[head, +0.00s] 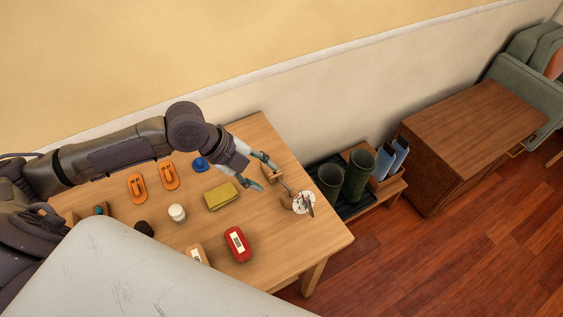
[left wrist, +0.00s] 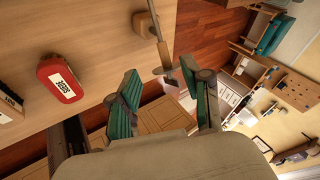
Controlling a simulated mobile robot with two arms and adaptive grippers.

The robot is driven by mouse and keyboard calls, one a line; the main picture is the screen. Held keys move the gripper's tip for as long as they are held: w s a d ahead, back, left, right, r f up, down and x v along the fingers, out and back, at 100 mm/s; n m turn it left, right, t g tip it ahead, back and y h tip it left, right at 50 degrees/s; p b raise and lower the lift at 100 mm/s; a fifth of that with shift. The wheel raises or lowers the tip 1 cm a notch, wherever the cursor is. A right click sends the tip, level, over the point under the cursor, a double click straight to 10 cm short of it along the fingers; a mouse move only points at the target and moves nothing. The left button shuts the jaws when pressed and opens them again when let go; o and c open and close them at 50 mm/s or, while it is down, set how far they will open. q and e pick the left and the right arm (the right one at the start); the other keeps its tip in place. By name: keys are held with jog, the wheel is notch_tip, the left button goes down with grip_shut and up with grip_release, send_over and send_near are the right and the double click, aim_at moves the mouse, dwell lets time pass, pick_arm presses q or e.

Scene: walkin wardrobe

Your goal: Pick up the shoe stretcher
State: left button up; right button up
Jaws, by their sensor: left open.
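The shoe stretcher, wooden ends joined by a thin metal rod, lies near the right end of the wooden table (head: 325,236). In the left wrist view the larger wooden block (left wrist: 145,24) is at the top, and the rod runs down toward the space between the fingertips. My left gripper (left wrist: 160,72) is open and empty, with its green-padded fingers apart. Whether a finger touches the stretcher cannot be told. My right gripper is not in view.
A red case (head: 237,244), an olive cloth (head: 220,196), a white jar (head: 177,212) and orange sandals (head: 138,188) are on the table. Green boots (head: 357,176) and a brown cabinet (head: 470,135) stand to the right.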

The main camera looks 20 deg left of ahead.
aim_at(298, 196)
pick_arm(q)
jog(key=x, duration=0.3)
jog(key=p+x, duration=0.1)
jog(key=x, duration=0.3)
jog(key=shift+d+f, duration=0.1)
jog(key=shift+d, duration=0.35)
jog(key=p+x, duration=0.1)
jog(key=x, duration=0.1)
jog(key=p+x, duration=0.1)
jog(key=x, duration=0.2)
jog(key=shift+d, duration=0.45)
jog(key=shift+d+f, duration=0.1)
jog(key=shift+f, duration=0.1)
jog(key=shift+c, duration=0.4)
jog(key=c, duration=0.8)
grip_shut()
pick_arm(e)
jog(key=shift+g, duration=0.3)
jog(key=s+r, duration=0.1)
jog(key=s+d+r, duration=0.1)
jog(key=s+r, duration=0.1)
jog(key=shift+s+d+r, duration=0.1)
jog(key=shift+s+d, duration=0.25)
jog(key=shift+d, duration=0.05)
